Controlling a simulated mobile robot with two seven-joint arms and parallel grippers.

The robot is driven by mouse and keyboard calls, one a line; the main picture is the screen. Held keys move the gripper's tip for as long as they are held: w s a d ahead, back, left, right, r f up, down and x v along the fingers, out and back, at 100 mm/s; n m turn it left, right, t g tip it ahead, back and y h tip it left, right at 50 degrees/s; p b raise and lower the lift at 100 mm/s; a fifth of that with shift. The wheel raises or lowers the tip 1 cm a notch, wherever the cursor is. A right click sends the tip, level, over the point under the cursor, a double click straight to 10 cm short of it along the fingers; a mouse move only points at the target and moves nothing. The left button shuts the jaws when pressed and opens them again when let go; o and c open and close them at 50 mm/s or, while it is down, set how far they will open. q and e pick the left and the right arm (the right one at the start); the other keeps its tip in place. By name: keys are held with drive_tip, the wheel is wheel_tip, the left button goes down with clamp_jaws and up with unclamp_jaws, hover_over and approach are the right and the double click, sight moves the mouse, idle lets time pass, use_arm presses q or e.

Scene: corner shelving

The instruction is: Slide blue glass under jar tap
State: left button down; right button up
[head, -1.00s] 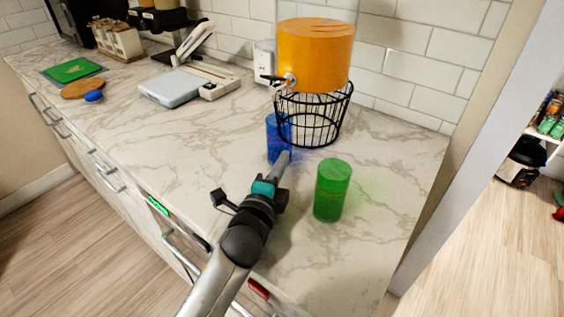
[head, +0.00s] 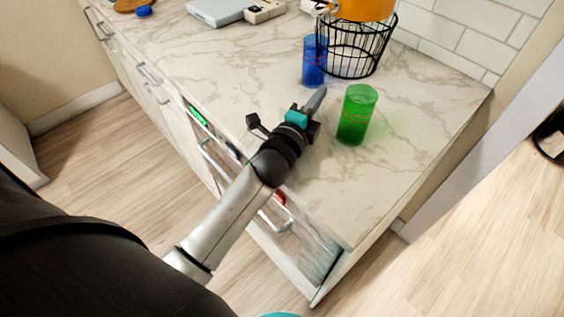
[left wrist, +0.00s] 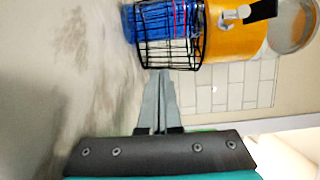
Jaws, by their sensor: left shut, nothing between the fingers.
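The blue glass (head: 312,66) stands upright on the marble counter, at the left side of the black wire stand (head: 358,62). The orange jar (head: 366,9) sits on that stand, cut off by the top edge. In the left wrist view the blue glass (left wrist: 158,18) shows partly behind the stand's wires, and the jar's tap (left wrist: 240,15) with its black handle is in sight. My left gripper (head: 321,91) is shut and empty, its tips low near the glass's base; I cannot tell whether they touch it. My right gripper is out of view.
A green glass (head: 357,115) stands just right of my left gripper. A grey scale (head: 216,10) and a blue lid (head: 144,11) lie farther left. The counter's front right is bare. A tiled wall (head: 460,36) closes off the back.

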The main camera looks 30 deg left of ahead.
use_arm(q)
drive_tip(key=shift+s+a+f, duration=0.15)
drive_tip(key=shift+s+a, duration=0.1)
drive_tip(key=shift+s, duration=0.4)
drive_tip(key=shift+s+a+f, duration=0.1)
drive_tip(key=shift+s+a, duration=0.1)
drive_tip(key=shift+s, duration=0.4)
drive_tip(key=s, duration=0.6)
drive_tip(key=shift+s+a, duration=0.1)
drive_tip(key=shift+s, duration=0.2)
drive_tip(key=s, duration=0.7)
drive_tip(key=shift+s, duration=0.15)
drive_tip(key=shift+s+r, duration=0.1)
drive_tip(key=shift+s, duration=0.85)
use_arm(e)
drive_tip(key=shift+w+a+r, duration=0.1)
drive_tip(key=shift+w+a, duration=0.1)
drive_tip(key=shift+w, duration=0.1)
